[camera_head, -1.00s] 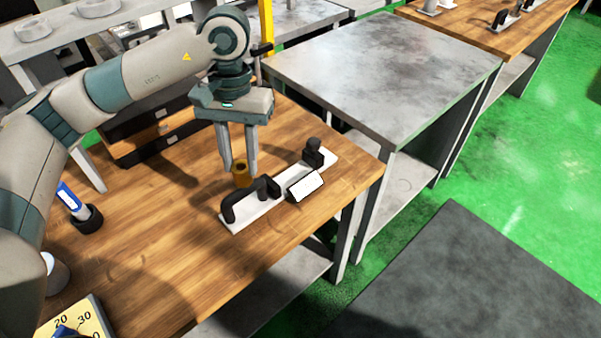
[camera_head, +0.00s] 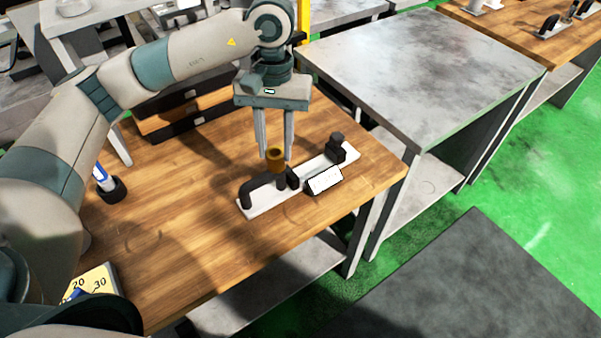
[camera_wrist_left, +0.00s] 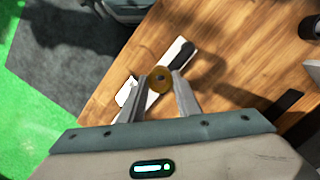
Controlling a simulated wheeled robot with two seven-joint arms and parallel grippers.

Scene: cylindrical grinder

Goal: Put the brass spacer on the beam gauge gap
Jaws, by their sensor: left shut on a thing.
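The brass spacer (camera_head: 275,157) is a short brass-coloured ring, held upright between the fingertips of my left gripper (camera_head: 275,155). It also shows in the left wrist view (camera_wrist_left: 160,81), where its hole faces the camera. The beam gauge (camera_head: 312,168) is a white bar with a black handle at its near end, black blocks along it and a tilted white plate at its side. The spacer appears above or just behind the bar near the handle; the height between them is hard to tell. The gauge's gap is not clearly visible. My right gripper is not in view.
The gauge lies near the front right edge of the wooden table (camera_head: 190,235). A blue-and-white tool in a black holder (camera_head: 111,189) stands at the left. A yellow numbered block (camera_head: 97,281) is at the near left. A grey metal table (camera_head: 420,70) stands beyond.

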